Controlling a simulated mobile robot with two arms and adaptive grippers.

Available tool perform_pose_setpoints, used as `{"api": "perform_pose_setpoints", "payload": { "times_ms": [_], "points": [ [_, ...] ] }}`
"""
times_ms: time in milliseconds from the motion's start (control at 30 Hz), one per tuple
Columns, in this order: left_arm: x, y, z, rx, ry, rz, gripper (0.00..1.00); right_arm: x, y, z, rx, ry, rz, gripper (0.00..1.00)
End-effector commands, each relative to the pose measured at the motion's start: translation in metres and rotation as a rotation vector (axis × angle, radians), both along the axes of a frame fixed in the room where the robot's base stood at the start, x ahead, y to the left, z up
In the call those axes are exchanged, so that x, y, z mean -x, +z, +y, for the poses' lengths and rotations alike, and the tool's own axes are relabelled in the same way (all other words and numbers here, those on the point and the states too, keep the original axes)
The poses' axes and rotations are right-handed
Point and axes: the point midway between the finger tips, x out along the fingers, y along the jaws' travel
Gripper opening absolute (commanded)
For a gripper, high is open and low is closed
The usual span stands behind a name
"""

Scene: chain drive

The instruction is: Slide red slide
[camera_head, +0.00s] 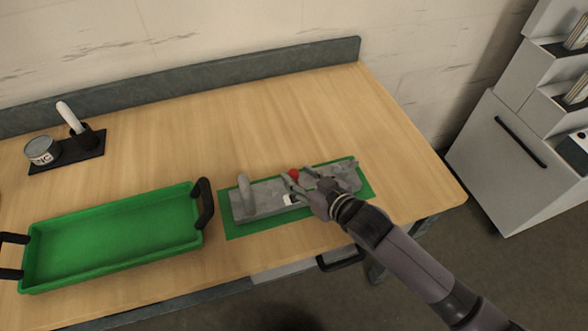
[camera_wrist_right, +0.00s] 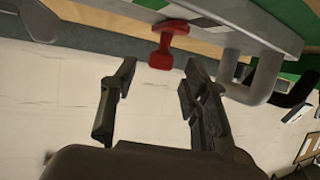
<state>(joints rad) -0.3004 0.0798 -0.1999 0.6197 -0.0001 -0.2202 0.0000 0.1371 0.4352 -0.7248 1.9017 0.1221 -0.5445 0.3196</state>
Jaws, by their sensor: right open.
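The red slide (camera_head: 294,174) shows as a small red knob on the grey fixture (camera_head: 268,197), which lies on a green mat (camera_head: 238,230). In the right wrist view the red slide (camera_wrist_right: 163,52) is a red T-shaped piece on the fixture's edge. My right gripper (camera_head: 297,181) is at the fixture, close to the red slide. In the right wrist view its two fingers (camera_wrist_right: 157,85) are apart, with nothing between them. The red slide stands just beyond the fingertips. My left gripper is not in view.
A green tray (camera_head: 110,237) with black handles stands to the left of the mat. A can (camera_head: 41,151) and a white-handled tool (camera_head: 69,117) stand on a dark base at the far left. A grey upright handle (camera_head: 245,193) rises from the fixture's left end. The table behind the fixture is clear.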

Motion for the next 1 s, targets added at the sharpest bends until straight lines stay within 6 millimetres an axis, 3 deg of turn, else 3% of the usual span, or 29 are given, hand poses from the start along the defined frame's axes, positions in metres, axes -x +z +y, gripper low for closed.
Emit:
{"api": "perform_pose_setpoints", "payload": {
  "times_ms": [233,600,1000],
  "points": [
    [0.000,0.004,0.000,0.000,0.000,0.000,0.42,-0.022,-0.010,0.016,0.000,-0.001,0.000,0.42],
    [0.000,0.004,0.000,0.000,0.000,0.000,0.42,-0.025,-0.013,0.018,0.000,0.000,0.000,0.42],
    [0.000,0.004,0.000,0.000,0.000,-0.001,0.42,-0.025,-0.013,0.018,0.000,0.000,0.000,0.16]
  ]
}}
